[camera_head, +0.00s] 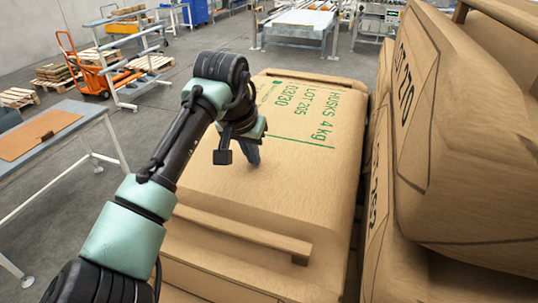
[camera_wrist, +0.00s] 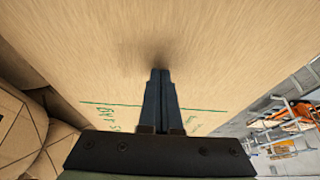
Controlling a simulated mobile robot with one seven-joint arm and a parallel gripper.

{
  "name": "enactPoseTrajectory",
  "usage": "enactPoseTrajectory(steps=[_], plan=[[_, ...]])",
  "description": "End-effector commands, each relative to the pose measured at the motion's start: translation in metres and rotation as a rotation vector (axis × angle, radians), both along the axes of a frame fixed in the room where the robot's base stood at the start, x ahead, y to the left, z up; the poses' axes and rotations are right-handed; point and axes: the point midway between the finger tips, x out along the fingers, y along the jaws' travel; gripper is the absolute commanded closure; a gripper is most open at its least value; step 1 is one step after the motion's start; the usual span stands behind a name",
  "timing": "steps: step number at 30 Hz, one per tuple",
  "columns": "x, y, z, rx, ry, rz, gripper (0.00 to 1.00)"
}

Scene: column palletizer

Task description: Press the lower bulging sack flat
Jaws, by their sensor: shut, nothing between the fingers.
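A large tan sack (camera_head: 305,165) with green print "HUSKS 4 kg" and "LOT 205" lies in the middle of the head view, its top broad and fairly smooth. It fills most of the wrist view (camera_wrist: 215,45). My gripper (camera_head: 256,162) is shut and empty, pointing down at this sack's top. In the wrist view the closed fingertips (camera_wrist: 160,72) meet a soft dark shadow on the sack; they look touching or very close, and I cannot tell which. Higher sacks (camera_head: 470,140) marked "LOT 270" are stacked to the right.
A grey table (camera_head: 60,135) with a brown board stands at left. An orange pallet truck (camera_head: 85,68) and pallets are farther back. The stacked sacks crowd the right side.

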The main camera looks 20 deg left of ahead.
Motion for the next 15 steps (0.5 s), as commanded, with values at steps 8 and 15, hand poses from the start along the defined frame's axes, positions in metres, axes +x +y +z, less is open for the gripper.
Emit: enactPoseTrajectory(steps=[8,15], plan=[[-0.003,-0.001,0.025,-0.004,0.017,0.000,1.00],[-0.002,-0.001,0.050,-0.001,0.011,-0.001,1.00]])
